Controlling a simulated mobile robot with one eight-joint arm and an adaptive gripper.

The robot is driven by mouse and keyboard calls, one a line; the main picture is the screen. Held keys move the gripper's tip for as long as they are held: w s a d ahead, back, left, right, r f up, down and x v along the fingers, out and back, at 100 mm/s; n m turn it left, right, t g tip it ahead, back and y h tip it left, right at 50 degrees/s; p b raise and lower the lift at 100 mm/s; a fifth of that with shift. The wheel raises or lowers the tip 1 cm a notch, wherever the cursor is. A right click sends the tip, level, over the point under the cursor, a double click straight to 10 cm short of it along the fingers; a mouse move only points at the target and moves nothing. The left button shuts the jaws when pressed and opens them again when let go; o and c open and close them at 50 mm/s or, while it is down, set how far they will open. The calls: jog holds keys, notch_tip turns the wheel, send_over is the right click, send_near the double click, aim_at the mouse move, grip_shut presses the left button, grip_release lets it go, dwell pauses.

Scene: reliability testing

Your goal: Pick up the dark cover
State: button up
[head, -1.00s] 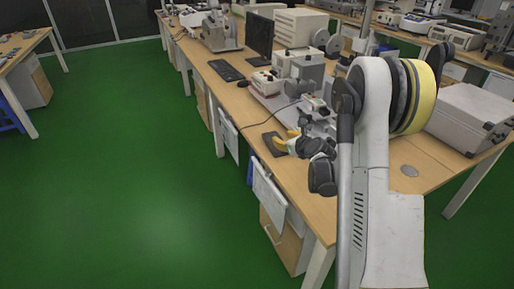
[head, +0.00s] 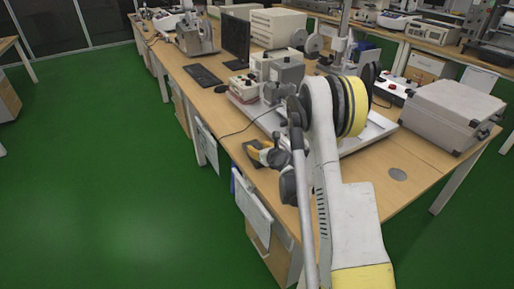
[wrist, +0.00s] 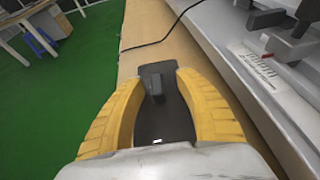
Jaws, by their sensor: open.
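The dark cover (wrist: 163,118) is a flat black piece with a raised block on it, lying near the front edge of the wooden bench. In the wrist view it shows between the two yellow fingers of my gripper (wrist: 157,100), which are open on either side of it. Whether the fingers touch it cannot be told. In the head view the dark cover (head: 243,156) lies partly behind my gripper (head: 258,151), and my arm hides some of the area.
A machine on a pale base plate (wrist: 245,62) stands right of the cover. A black cable (wrist: 165,38) runs across the bench (head: 215,112). A keyboard (head: 203,75), a monitor (head: 235,40) and a grey case (head: 450,112) are on it.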

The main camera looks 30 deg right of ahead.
jog(key=shift+w+a+f, duration=0.1)
jog(key=shift+w+f, duration=0.1)
jog(key=shift+w, duration=0.25)
jog(key=shift+r, duration=0.1)
jog(key=shift+s, duration=0.1)
jog(key=shift+a, duration=0.1)
grip_shut()
jog(key=shift+s, duration=0.1)
jog(key=shift+r, duration=0.15)
